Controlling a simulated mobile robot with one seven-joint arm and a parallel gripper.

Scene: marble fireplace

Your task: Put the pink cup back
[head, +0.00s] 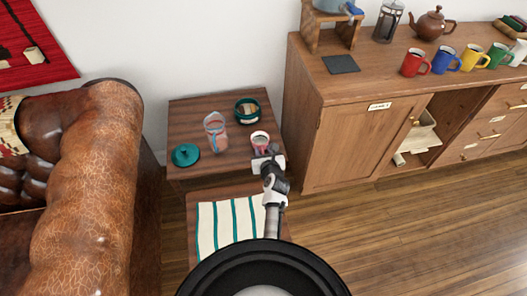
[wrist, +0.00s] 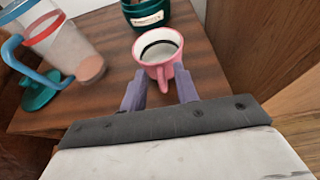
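The pink cup (head: 260,139) stands upright near the right edge of a small dark wooden side table (head: 190,115). In the wrist view the pink cup (wrist: 160,47) has a pale inside with a dark ring, and its handle points towards me. My gripper (head: 267,158) is at the near side of the cup. In the wrist view my gripper (wrist: 160,88) is open, with one purple finger on each side of the handle. Gaps show between the fingers and the handle. The grey gripper body hides the table's near part.
A clear jug (head: 215,133), a green container (head: 247,110) and a green lid (head: 186,155) share the side table. A wooden cabinet (head: 345,130) stands close on the right, with red (head: 414,63), blue, yellow and green mugs in a row on top. A leather sofa (head: 90,180) is left.

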